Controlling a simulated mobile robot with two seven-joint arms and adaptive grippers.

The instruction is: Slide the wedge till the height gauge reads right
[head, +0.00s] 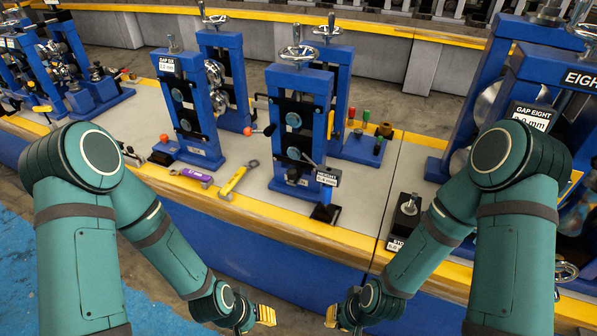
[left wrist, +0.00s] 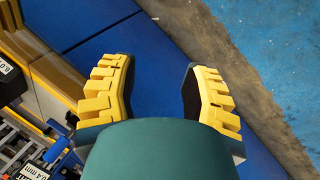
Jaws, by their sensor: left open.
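The height gauge (head: 327,177) is a small dark block with a white label at the foot of the middle blue roll stand (head: 299,120); its reading is too small to be sure of in the head view. A black sloped piece (head: 325,213), perhaps the wedge, lies below it at the bench's yellow front edge. My left gripper (head: 266,316) is in front of the bench, low and apart from these things. In the left wrist view it is open and empty (left wrist: 160,75). My right gripper (head: 332,316) is low in front too, with only a yellow finger showing clearly.
A purple tool (head: 192,176) and a yellow wrench (head: 236,180) lie on the bench left of the stand. Another blue stand (head: 188,105) is at left, and a large one labelled GAP EIGHT (head: 531,117) is at right. A dark block with a knob (head: 407,214) sits near the front edge.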

